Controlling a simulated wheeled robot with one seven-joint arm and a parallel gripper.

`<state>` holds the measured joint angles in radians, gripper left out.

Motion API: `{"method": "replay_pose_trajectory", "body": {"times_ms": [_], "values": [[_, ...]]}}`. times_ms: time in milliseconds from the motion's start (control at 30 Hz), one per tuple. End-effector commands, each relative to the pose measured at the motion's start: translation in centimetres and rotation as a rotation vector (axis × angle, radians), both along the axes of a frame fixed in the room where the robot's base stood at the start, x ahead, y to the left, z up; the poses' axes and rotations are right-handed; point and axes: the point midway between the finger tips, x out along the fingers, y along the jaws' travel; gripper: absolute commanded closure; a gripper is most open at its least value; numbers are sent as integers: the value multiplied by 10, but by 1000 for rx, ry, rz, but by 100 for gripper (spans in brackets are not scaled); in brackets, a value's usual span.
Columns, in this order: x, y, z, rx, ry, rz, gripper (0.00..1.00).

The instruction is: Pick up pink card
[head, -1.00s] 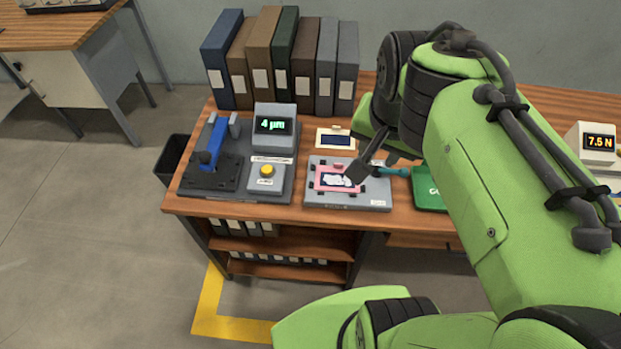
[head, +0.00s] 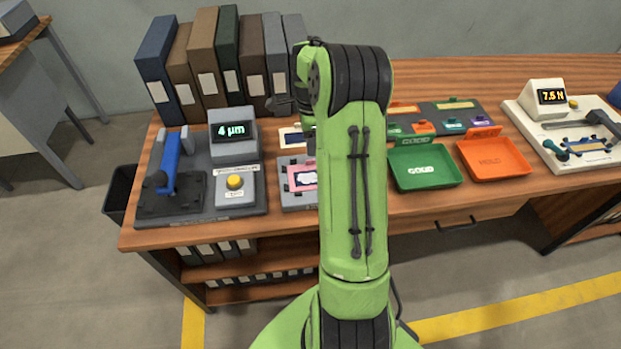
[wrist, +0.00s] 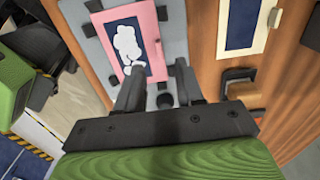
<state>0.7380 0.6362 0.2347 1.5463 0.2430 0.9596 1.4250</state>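The pink card (head: 301,177) lies on a grey fixture plate (head: 290,205) on the bench, just left of my arm in the head view. It has a dark window with a white blotchy shape. My arm covers the plate's right side there. In the wrist view the pink card (wrist: 161,40) is at the top, just beyond my fingertips. My gripper (wrist: 158,75) is open, with a clear gap between its two dark fingers and nothing held. The fingers point toward the card's near end. Whether they touch it I cannot tell. In the head view my gripper is mostly hidden by the arm.
A grey gauge station reading 4 µm (head: 233,131) with a blue lever stands left. Binders (head: 203,70) line the back. A green GOOD tray (head: 425,165) and an orange tray (head: 494,157) lie right. A 7.5 N device (head: 547,97) stands farther right.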

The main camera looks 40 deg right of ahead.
Motion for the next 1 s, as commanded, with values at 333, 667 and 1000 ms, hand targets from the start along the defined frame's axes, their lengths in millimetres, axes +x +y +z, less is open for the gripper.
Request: {"method": "replay_pose_trajectory", "body": {"times_ms": [333, 667, 1000], "values": [[1, 2, -50, 2, 1, 2, 63], [1, 2, -60, -1, -1, 2, 70], [1, 2, -60, -1, -1, 2, 100]]}}
